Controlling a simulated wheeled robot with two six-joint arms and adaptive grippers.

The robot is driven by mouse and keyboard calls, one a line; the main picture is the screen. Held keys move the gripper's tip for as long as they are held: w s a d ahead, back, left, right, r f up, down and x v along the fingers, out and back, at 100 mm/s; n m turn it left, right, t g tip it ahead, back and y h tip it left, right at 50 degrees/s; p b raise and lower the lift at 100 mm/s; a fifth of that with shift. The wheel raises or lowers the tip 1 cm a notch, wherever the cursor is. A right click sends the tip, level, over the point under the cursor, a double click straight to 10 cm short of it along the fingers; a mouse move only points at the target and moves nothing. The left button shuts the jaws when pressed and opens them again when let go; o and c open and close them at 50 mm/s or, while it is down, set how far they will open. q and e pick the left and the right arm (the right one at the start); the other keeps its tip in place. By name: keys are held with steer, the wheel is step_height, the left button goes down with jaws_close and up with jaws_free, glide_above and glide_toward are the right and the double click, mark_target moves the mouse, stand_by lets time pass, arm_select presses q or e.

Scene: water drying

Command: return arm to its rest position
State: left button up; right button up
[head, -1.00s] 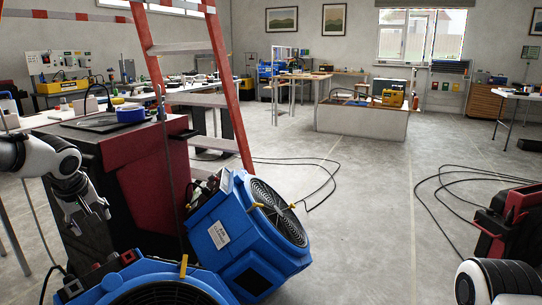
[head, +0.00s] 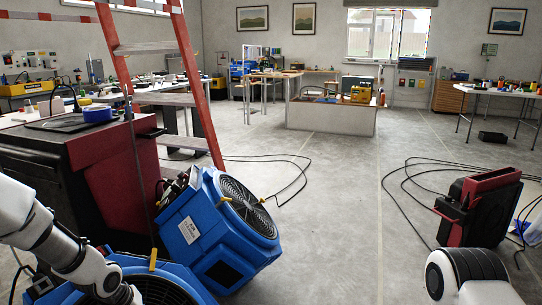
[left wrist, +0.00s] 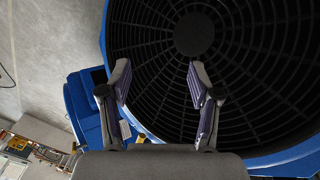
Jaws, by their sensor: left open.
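My left arm comes in from the lower left of the head view, and its end hangs over the near blue fan. In the left wrist view my left gripper (left wrist: 160,85) is open and empty, with its two fingers apart in front of the round black grille of a blue fan (left wrist: 230,70). I cannot tell whether they touch it. In the head view the gripper's fingers are hidden or cut off. Part of my right arm shows at the lower right of the head view, but its gripper is not in view.
A second blue fan (head: 215,228) leans tilted behind the near blue fan (head: 165,285). A red and black cabinet (head: 90,185) and a red ladder (head: 205,90) stand at the left. A red and black machine (head: 480,210) with cables stands at the right. The middle floor is clear.

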arm_select(q)
steer(key=s+d+f+m+g, duration=0.1)
steer(key=s+d+f, duration=0.3)
steer(key=s+f, duration=0.3)
steer(key=s+d+f+m+g, duration=0.1)
steer(key=s+d+f, duration=0.3)
steer(key=s+f, duration=0.3)
steer(key=s+f+m+g+y, duration=0.1)
steer(key=s+f+m, duration=0.3)
steer(key=s, duration=1.1)
step_height(320, 180, down, 11)
steer(key=w+n+b, duration=0.1)
steer(key=b, duration=0.9)
step_height(320, 180, up, 39)
steer(key=p, duration=3.8)
